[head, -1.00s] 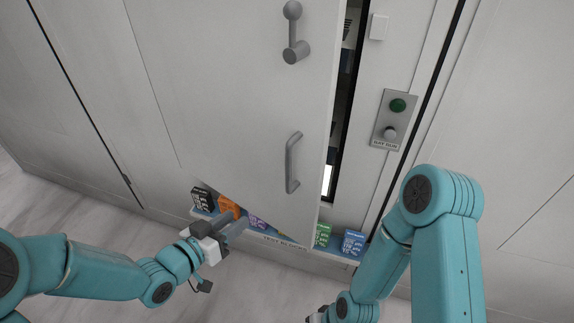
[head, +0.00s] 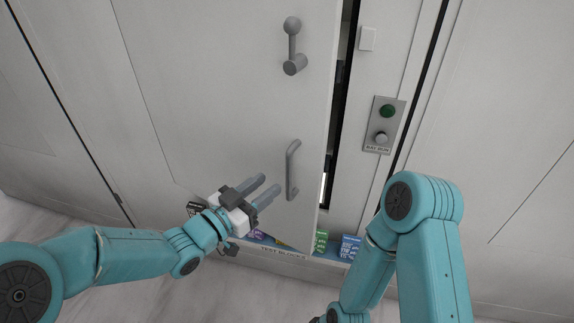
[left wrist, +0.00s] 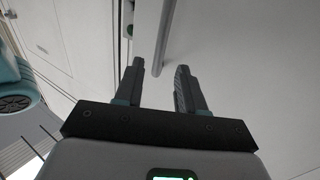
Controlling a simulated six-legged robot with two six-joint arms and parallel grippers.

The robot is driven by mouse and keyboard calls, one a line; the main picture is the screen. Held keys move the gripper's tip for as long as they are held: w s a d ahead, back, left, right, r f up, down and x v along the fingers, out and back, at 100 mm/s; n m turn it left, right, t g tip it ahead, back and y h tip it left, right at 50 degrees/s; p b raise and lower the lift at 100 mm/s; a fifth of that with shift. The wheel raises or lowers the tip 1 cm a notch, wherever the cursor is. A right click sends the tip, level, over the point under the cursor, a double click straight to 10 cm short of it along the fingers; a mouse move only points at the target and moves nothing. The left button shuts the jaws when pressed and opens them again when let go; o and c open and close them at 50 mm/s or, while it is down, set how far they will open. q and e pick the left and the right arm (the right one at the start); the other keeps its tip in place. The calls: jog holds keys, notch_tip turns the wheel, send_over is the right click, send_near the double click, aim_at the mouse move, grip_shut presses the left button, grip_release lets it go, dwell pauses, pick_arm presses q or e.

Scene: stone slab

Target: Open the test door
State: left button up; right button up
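The test door (head: 225,85) is a large light grey panel in the head view, standing slightly ajar with a dark gap along its right edge. A vertical grey bar handle (head: 291,170) is on its lower right part. A grey lever latch (head: 293,48) is higher up. My left gripper (head: 269,187) is open and empty, just left of the bar handle and apart from it. In the left wrist view the handle (left wrist: 165,38) shows beyond the open fingertips (left wrist: 160,68). My right gripper is mostly cut off at the bottom edge of the head view.
A panel with a green button and a knob (head: 384,125) is on the frame right of the gap. A shelf labelled TEST BLOCK (head: 283,254) with small coloured boxes, including a green one (head: 321,241) and a blue one (head: 349,247), sits below the door.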

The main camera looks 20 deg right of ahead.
aim_at(287, 170)
pick_arm(q)
jog(key=p+x, duration=0.1)
jog(key=x, duration=0.6)
jog(key=shift+w+d, duration=0.3)
jog(key=shift+d, duration=0.3)
jog(key=shift+w+d+f, duration=0.1)
jog(key=shift+w, duration=0.15)
jog(key=shift+s, duration=0.1)
grip_shut()
